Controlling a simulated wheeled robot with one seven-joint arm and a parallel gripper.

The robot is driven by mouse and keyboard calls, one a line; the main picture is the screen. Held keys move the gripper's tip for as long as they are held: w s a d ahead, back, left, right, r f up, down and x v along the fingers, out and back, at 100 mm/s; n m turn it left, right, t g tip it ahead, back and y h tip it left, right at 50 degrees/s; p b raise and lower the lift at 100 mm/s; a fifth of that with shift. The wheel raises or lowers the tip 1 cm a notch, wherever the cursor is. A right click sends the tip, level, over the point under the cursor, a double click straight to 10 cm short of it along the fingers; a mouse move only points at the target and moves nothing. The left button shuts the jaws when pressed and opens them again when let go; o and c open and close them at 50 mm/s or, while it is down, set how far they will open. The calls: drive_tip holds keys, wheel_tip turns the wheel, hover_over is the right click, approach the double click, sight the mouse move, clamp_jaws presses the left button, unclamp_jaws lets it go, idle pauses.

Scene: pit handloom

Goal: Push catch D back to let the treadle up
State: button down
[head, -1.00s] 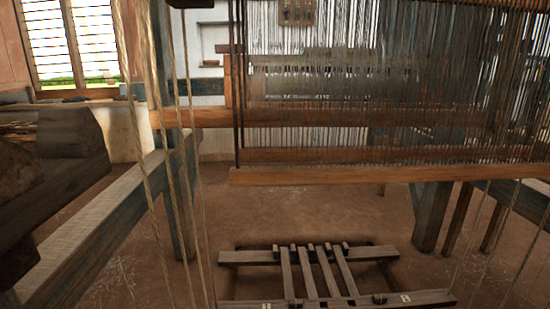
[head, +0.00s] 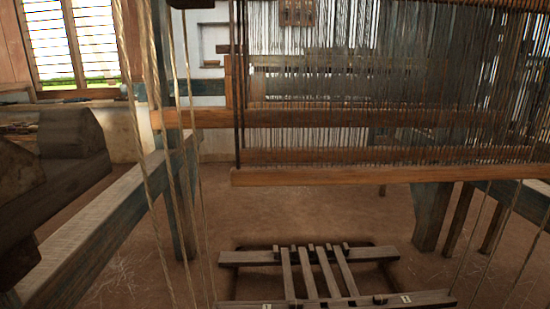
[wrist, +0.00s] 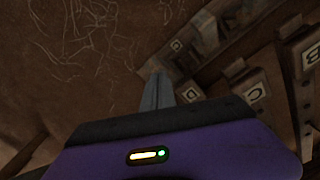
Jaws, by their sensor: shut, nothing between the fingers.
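In the wrist view my gripper (wrist: 157,80) is shut and empty, its grey fingers pointing down toward the treadle frame over the earthen floor. I cannot tell whether the fingertips touch wood. In the head view the treadles (head: 325,270) lie in their low frame; my gripper is not seen there.
The loom's wooden beam (head: 390,174) and hanging warp threads (head: 370,80) stand above the treadles. Ropes (head: 165,150) hang at the left, near a slanting timber rail (head: 100,230). Bare floor (head: 330,212) lies behind the treadle frame.

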drive_tip(key=shift+f, duration=0.1)
drive_tip(key=shift+f+b, duration=0.3)
drive_tip(key=shift+f, duration=0.2)
drive_tip(key=shift+s+f, duration=0.1)
drive_tip(key=r+p, duration=0.2)
drive_tip(key=s+r+p, duration=0.1)
drive_tip(key=r+p, duration=0.1)
drive_tip(key=p, duration=0.1)
drive_tip(key=r+p, duration=0.2)
drive_tip(key=p, duration=0.1)
drive_tip(key=shift+s+r, duration=0.1)
drive_tip(key=shift+s, duration=0.15)
idle(0.5)
